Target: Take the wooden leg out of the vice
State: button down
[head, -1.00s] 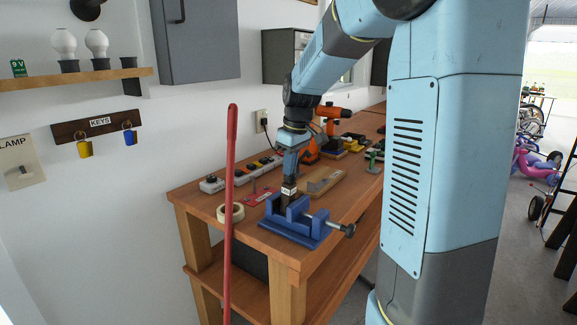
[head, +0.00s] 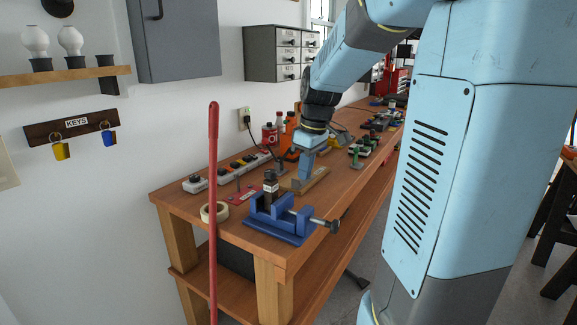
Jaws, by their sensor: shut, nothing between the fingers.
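The blue vice (head: 293,224) stands on the near end of the wooden workbench. A dark upright piece (head: 270,188) stands at its jaws; whether it is clamped or just behind them I cannot tell. A light wooden piece (head: 317,179) lies on the bench behind the vice. I cannot tell which of these two is the wooden leg. My gripper (head: 297,186) points down behind and right of the dark piece, close to the light wood. It is shut and empty, clear of the vice. Its fingertips are small and hard to make out.
The workbench (head: 190,207) also holds a tape roll (head: 222,212), a power strip (head: 200,185) and a red flat item (head: 240,195). A red pole (head: 213,260) stands in front. Several tools and bottles crowd the back. The wall shelf (head: 70,75) is at left.

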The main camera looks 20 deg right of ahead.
jog(key=s+a+r+m+t, duration=0.2)
jog(key=s+a+m, duration=0.1)
jog(key=s, duration=0.6)
jog(key=s+a+r+m+t+h, duration=0.1)
jog(key=s+a+r+m+t, duration=0.1)
jog(key=s, duration=0.7)
jog(key=shift+s+a+m, duration=0.35)
jog(key=shift+a+m, duration=0.15)
jog(key=shift+m, duration=0.7)
jog(key=shift+s, duration=0.1)
